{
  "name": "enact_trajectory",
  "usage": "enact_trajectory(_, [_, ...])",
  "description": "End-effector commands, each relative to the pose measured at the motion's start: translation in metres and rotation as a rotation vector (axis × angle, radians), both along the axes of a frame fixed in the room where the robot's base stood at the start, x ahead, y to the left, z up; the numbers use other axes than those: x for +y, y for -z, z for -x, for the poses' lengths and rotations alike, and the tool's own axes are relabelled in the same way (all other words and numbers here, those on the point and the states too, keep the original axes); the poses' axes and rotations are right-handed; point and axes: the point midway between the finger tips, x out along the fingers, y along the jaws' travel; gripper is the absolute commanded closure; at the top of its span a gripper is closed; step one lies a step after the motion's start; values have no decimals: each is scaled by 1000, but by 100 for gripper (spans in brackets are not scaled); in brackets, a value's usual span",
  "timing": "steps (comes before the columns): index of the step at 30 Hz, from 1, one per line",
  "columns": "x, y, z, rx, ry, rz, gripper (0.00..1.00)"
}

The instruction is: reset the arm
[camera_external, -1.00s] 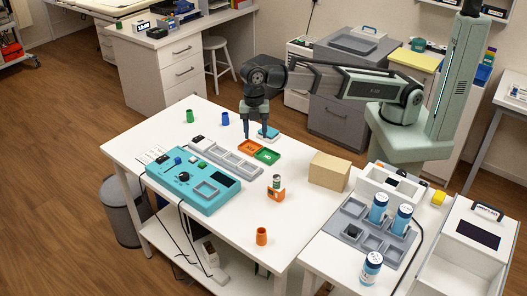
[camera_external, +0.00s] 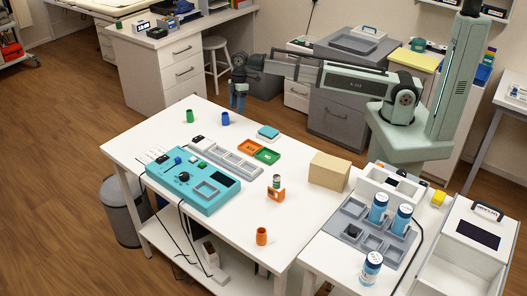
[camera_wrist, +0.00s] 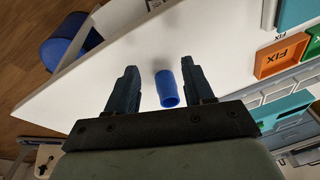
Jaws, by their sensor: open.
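My gripper (camera_external: 238,103) is raised above the back edge of the white table in the external view. In the wrist view its two fingers (camera_wrist: 158,85) stand apart with nothing held between them. A blue cup (camera_wrist: 167,88) shows between the fingers in the wrist view, lower down on the table. The blue cup (camera_external: 225,118) stands just below and left of my gripper in the external view, apart from it.
The white table (camera_external: 215,260) holds a green cup (camera_external: 189,116), orange and green trays (camera_external: 258,151), a light-blue block (camera_external: 268,132), a teal control panel (camera_external: 195,188), a cardboard box (camera_external: 328,171) and an orange cup (camera_external: 262,236). A stool (camera_external: 218,60) stands behind.

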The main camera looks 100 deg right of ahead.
Motion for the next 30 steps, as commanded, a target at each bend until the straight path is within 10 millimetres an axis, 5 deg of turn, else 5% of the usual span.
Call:
enact_trajectory(12, [-171, 77, 34, 20, 479, -18, 48])
enact_trajectory(18, [-236, 112, 64, 28, 681, -27, 48])
enact_trajectory(24, [-274, 154, 95, 51, 840, -36, 48])
enact_trajectory(30, [-266, 197, 116, 93, 911, -42, 48])
